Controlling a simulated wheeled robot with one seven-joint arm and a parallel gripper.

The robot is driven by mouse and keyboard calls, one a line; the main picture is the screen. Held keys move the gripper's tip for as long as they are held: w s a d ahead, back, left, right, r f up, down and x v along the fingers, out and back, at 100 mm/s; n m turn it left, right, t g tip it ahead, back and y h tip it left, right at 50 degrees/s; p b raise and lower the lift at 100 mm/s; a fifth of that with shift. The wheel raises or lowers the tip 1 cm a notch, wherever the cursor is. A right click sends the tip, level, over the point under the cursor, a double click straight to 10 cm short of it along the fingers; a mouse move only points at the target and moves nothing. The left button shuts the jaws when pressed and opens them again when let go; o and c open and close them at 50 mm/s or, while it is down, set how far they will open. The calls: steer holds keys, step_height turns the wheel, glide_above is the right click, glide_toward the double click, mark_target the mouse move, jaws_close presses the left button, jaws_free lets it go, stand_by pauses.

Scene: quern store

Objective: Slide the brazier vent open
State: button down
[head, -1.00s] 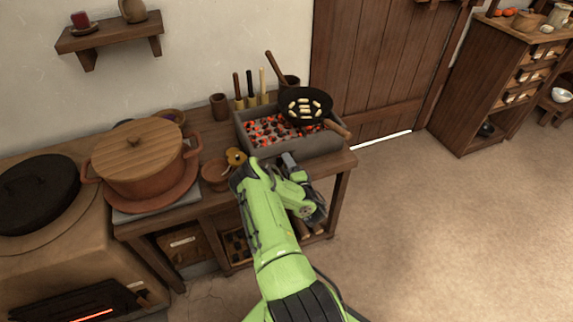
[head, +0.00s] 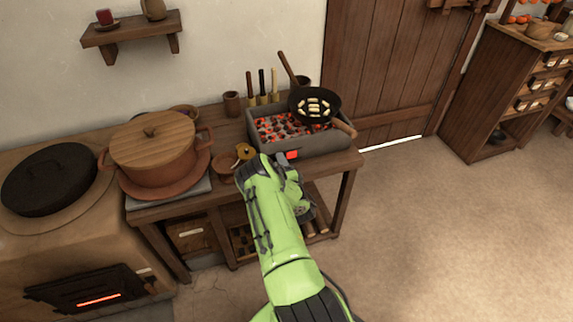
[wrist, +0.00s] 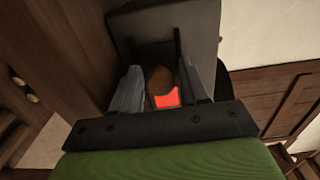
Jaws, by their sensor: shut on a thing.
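The brazier (head: 325,146) is a grey stone trough of glowing coals on the wooden bench. A red glowing vent opening (head: 292,155) shows in its front wall, just beyond my arm's end. In the wrist view, my gripper (wrist: 162,75) is shut on a brown knob (wrist: 160,77) at the grey front wall, one finger on each side. The red glow (wrist: 166,98) shows right beside the knob, between the fingers. In the head view my arm hides the knob and most of the fingers.
A small brown bowl (head: 222,163) and a lidded clay pot (head: 152,150) stand to the left. The floor at right is clear.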

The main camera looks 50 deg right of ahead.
steer(key=shift+w+a, duration=0.15)
steer(key=shift+a, duration=0.05)
steer(key=c, duration=0.8)
jaws_free()
steer(key=shift+p+v, duration=7.85)
steer(key=shift+p, duration=0.95)
steer(key=shift+f, duration=0.1)
